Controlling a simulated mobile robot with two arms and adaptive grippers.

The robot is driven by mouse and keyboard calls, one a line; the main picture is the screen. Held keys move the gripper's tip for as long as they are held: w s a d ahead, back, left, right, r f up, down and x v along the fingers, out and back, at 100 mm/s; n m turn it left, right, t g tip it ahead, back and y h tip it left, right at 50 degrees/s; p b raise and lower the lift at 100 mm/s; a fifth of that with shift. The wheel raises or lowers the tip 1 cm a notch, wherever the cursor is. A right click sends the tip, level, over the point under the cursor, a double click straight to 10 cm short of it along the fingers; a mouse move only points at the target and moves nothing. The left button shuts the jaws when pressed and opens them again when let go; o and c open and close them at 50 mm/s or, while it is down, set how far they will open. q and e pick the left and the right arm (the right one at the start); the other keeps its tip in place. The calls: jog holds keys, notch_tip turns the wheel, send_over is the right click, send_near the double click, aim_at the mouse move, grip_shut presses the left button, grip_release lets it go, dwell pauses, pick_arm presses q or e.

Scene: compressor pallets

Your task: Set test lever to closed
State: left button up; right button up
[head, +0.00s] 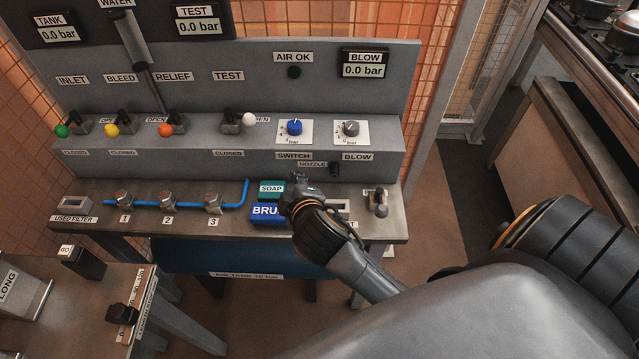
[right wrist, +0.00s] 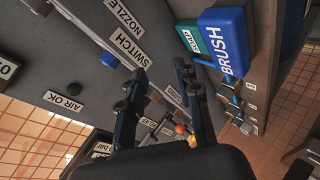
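The test lever (head: 249,119) is the one with the white knob, on the panel's sloped ledge below the TEST label. Its knob points right, beside a partly covered OPEN label; the CLOSED label (head: 228,153) is below it. My right gripper (head: 297,183) is below and to the right of the lever, in front of the panel near the soap and brush blocks, apart from the lever. In the right wrist view its two fingers (right wrist: 162,70) are spread with nothing between the tips. I cannot make out the white knob there. My left gripper is not in view.
Green (head: 62,131), yellow (head: 111,129) and orange (head: 166,130) levers stand left of the test lever. Blue (head: 295,127) and grey (head: 351,129) knobs are to its right. The soap block (head: 271,188) and brush block (head: 265,211) lie beside my right gripper.

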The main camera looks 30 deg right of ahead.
jog(key=s+f+m+g+y, duration=0.1)
jog(key=s+f+m+g, duration=0.3)
jog(key=s+f, duration=0.3)
jog(key=shift+s+f+y, duration=0.15)
jog(key=shift+s+y, duration=0.15)
jog(key=shift+s, duration=1.15)
jog(key=shift+d, duration=0.1)
jog(key=shift+c, duration=0.2)
